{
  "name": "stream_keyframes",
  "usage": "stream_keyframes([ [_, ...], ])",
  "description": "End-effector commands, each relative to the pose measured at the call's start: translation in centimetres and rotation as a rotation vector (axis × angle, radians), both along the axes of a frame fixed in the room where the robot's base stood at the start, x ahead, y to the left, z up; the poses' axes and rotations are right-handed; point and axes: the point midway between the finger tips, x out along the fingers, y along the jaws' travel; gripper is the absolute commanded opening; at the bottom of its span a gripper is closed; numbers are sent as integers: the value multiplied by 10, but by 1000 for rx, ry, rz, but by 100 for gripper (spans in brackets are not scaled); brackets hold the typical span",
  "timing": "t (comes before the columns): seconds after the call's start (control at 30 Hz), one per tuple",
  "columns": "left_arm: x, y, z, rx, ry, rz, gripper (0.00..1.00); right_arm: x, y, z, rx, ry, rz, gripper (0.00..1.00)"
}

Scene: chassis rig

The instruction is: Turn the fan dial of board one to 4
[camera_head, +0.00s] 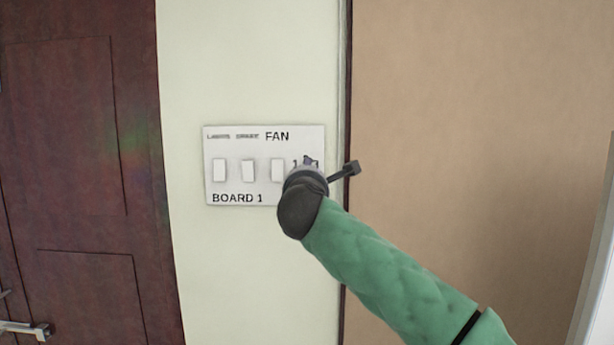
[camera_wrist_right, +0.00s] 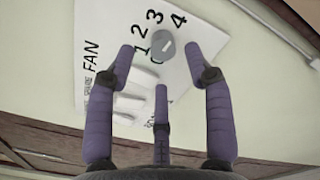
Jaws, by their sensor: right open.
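Board one (camera_head: 233,183) is a pale plate on the wall in the head view, marked BOARD 1 and FAN, with a row of white switches. The fan dial (camera_wrist_right: 166,50) is a small round grey knob in the right wrist view, with the numbers 1 to 4 arcing around it. A light mark shows on its face, but I cannot tell which number it points to. My right gripper (camera_wrist_right: 160,62) is open, its purple fingers spread around the dial's sides and below it, apparently not touching it. In the head view my right gripper (camera_head: 306,172) hides the dial.
A dark red door (camera_head: 75,150) with a metal handle (camera_head: 28,328) stands left of the board. A tan panel (camera_head: 470,120) with a dark edge is close on the right. The pale wall (camera_head: 250,60) around the board is clear.

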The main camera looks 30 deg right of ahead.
Motion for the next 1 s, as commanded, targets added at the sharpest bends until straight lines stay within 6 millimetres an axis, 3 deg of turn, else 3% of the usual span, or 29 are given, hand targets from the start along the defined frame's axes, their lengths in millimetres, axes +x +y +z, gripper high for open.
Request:
stream_keyframes([
  [0.2,0,0,0,0,0,0,0,-36,21,2,0,-4,2,53],
  [0.4,0,0,0,0,0,0,0,-55,32,2,0,-5,1,53],
  [1.0,0,0,0,0,0,0,0,-61,35,2,0,-4,-2,53],
])
